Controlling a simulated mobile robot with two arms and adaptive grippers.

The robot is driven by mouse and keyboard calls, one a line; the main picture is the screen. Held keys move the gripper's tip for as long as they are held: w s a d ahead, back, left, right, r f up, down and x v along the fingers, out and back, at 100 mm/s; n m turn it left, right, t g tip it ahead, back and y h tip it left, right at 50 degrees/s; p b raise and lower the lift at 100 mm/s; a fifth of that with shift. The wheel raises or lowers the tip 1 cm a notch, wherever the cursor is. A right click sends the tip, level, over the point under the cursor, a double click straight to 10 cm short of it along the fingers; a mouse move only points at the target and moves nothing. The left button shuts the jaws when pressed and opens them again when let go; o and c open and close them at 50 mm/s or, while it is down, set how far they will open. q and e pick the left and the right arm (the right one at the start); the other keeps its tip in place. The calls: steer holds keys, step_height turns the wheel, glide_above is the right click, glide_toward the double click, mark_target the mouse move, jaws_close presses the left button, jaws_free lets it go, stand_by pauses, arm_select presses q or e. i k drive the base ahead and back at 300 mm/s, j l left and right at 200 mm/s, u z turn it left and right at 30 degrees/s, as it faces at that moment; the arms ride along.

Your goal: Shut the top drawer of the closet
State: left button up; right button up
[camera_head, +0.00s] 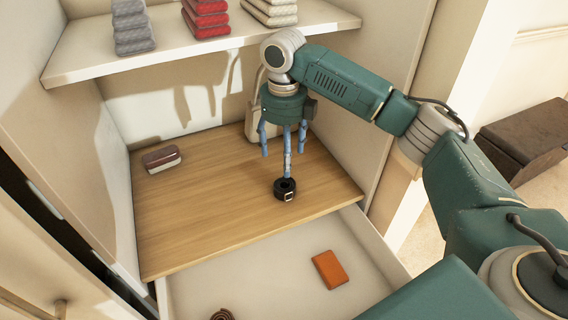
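The top drawer (190,292) of the closet is pulled out at the bottom of the view, below the wooden top, showing its pale interior. An orange-brown wallet-like item (330,269) and a dark coiled item (222,315) lie in it. My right gripper (284,150) points down above the wooden top (220,210), behind the open drawer. Its blue fingers are spread apart, with nothing between them. A black coiled belt (285,190) lies on the wood just below the fingers. The drawer's front panel is out of view, and my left gripper does not show.
A shelf (190,50) with stacks of grey, red and cream folded items is above. A brown case (162,159) and a beige bag (262,118) rest at the wooden top's back. The closet's side walls flank the space. A brown box (525,140) stands outside at right.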

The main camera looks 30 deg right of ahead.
mark_target(276, 276)
steer(key=k, duration=2)
